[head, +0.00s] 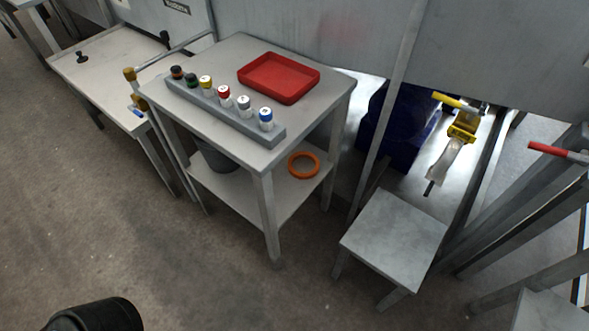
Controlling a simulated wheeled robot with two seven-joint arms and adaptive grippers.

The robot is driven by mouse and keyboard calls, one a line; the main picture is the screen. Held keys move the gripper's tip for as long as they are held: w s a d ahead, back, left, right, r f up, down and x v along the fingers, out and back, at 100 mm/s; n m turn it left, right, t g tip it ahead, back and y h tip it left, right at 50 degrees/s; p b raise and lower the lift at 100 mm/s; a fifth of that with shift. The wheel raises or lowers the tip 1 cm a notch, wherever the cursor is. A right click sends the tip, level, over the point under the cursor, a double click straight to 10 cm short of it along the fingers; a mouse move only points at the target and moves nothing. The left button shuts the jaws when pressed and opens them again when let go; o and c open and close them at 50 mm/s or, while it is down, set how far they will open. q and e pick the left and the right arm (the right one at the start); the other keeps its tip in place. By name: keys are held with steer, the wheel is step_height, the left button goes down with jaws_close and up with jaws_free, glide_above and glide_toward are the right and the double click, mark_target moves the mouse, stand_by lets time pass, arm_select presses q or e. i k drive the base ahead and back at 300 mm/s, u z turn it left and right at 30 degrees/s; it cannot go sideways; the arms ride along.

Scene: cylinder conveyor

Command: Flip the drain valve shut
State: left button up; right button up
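No part is marked as the drain valve, and I cannot tell which fitting it is. A brass-coloured valve fitting with a small blue lever (137,111) is on a pipe at the left side of the grey table. A yellow-handled fitting (457,115) is in the bright area at the right, with a pale part hanging below it. A red-handled lever (557,152) is at the right edge. A black rounded part of my own arm is at the bottom left. Neither gripper can be seen.
The grey table (240,60) bears a red tray (278,78) and a rack (222,113) of several coloured-cap bottles. An orange ring (303,165) lies on its lower shelf. A grey stool (395,238) stands at right. The floor at left front is clear.

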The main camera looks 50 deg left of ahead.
mark_target(583, 157)
steer(key=u, duration=1.25)
steer(key=i, duration=0.5)
steer(key=z, duration=2.4)
